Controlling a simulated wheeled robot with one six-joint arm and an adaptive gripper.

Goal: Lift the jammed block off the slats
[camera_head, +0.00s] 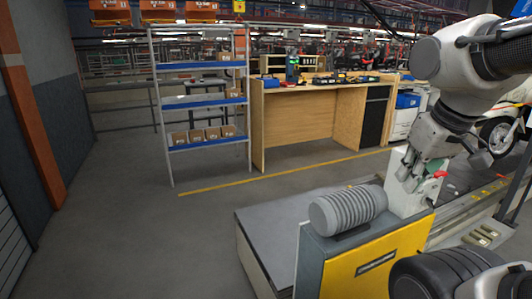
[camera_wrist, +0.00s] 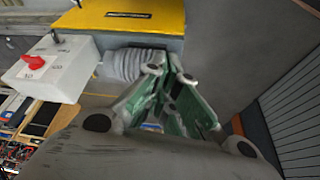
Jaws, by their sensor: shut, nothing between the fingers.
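I cannot make out the jammed block in either view. The slat conveyor (camera_head: 468,203) runs along the right side of the head view, partly hidden by my arm. My gripper (camera_wrist: 171,66) is shut and empty in the wrist view, its green-padded fingers meeting near the grey ribbed motor (camera_wrist: 134,64). In the head view my gripper hangs by the white control box (camera_head: 408,200), at the motor's right. I cannot tell whether it touches anything.
A blue-shelved rack (camera_head: 205,103) and wooden bench (camera_head: 308,125) stand behind. The floor at left is clear.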

